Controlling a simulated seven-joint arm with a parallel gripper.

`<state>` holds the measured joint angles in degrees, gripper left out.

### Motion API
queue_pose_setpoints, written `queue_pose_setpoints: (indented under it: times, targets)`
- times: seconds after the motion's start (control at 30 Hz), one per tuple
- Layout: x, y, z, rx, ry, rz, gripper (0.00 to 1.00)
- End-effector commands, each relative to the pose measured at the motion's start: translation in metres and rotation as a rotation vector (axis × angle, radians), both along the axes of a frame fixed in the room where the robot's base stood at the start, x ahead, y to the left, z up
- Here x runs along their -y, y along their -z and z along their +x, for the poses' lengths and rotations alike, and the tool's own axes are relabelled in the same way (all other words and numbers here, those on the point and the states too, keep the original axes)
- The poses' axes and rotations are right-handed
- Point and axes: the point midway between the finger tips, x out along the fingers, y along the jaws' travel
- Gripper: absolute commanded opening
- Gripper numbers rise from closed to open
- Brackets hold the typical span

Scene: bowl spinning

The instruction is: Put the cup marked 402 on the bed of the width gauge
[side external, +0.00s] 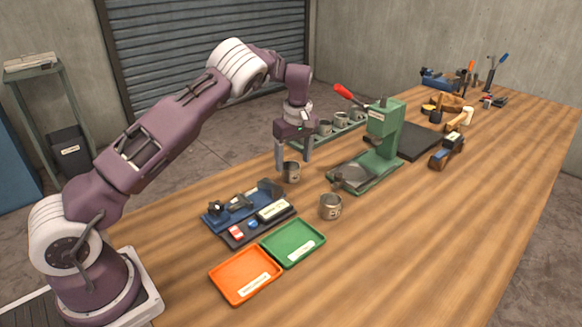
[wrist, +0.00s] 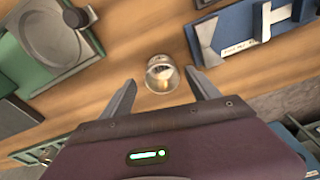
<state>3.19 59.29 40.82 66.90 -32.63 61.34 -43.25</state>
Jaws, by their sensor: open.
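A small grey metal cup (side external: 291,172) stands on the table under my gripper. In the wrist view the cup (wrist: 161,74) shows between the fingers, from above and apart from both. A second grey cup (side external: 331,206) stands nearer the front, with a dark mark on its side. The numbers on both cups are too small to read, so I cannot tell which is 402. My gripper (side external: 293,163) points down, open and empty. A blue device (side external: 238,206), apparently the width gauge, sits left of the cups; its blue body (wrist: 240,30) is at upper right in the wrist view.
A green press-like machine (side external: 382,140) with a red handle stands right of my gripper. More cups stand in a green rack (side external: 343,129) behind. An orange tray (side external: 245,274) and a green tray (side external: 293,242) lie in front. The table's front right is clear.

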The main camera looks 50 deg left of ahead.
Motion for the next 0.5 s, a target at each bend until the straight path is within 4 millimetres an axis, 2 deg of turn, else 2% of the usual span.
queue_pose_setpoints:
  times: [0.13, 0.37, 0.47, 0.5]
  targets:
    - [0.009, -0.024, 0.002, 0.002, 0.001, 0.000, 0.70]
    - [0.011, -0.036, 0.000, 0.002, 0.002, -0.003, 0.70]
    - [0.017, -0.066, -0.011, 0.033, 0.035, -0.038, 0.70]
    - [0.023, -0.088, -0.021, 0.056, 0.067, -0.062, 0.70]
